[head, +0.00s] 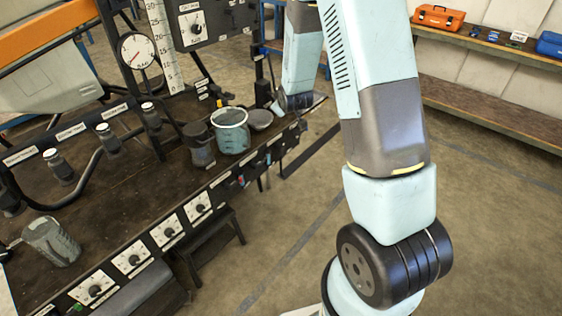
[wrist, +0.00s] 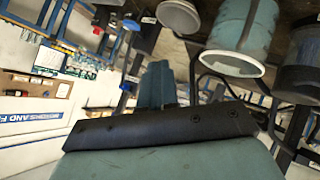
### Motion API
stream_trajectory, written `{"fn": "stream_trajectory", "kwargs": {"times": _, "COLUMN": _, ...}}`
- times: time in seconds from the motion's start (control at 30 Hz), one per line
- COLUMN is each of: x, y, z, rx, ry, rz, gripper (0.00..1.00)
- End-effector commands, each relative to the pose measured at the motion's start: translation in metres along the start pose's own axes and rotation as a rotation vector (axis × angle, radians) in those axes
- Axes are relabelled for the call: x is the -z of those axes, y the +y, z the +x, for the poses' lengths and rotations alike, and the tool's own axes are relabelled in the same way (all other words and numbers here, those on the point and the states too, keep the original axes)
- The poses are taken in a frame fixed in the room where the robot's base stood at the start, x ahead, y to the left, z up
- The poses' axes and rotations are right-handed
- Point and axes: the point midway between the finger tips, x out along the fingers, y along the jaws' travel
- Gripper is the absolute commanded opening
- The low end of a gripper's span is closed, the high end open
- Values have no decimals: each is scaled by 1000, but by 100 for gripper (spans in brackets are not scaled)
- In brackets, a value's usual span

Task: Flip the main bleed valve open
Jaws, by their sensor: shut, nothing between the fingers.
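My gripper (wrist: 157,82) shows as teal fingers beyond a dark bar in the wrist view; it is shut and empty. In the head view my forearm hangs down to a dark wrist at the right end of the bench (head: 120,205), and the fingertips are hard to make out. I cannot tell for sure which part is the main bleed valve. A small blue handle (wrist: 131,25) by a dark post shows above and left of the fingers in the wrist view, apart from them. Several labelled dark fittings (head: 107,138) stand along pipes at the bench's left; their labels are too small to read.
A teal-and-white cup (head: 231,131), a dark canister (head: 199,145) and a grey bowl (head: 260,119) stand near my gripper. A greenish jar (head: 50,241) leans at the left. A gauge (head: 137,50) and dial panel (head: 211,22) rise behind. Floor right of the bench is clear.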

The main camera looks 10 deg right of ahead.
Motion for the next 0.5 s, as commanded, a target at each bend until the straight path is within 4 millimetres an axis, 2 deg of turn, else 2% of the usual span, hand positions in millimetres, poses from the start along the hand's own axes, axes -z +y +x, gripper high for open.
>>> {"fn": "stream_trajectory", "kwargs": {"times": 0.03, "x": -11, "y": -7, "z": 14, "rx": -5, "ry": 3, "rz": -19, "gripper": 0}}
{"fn": "stream_trajectory", "kwargs": {"times": 0.2, "x": -36, "y": -28, "z": 52, "rx": -35, "ry": 39, "rz": -95, "gripper": 0}}
{"fn": "stream_trajectory", "kwargs": {"times": 0.5, "x": -93, "y": -74, "z": 106, "rx": -90, "ry": 102, "rz": -234, "gripper": 0}}
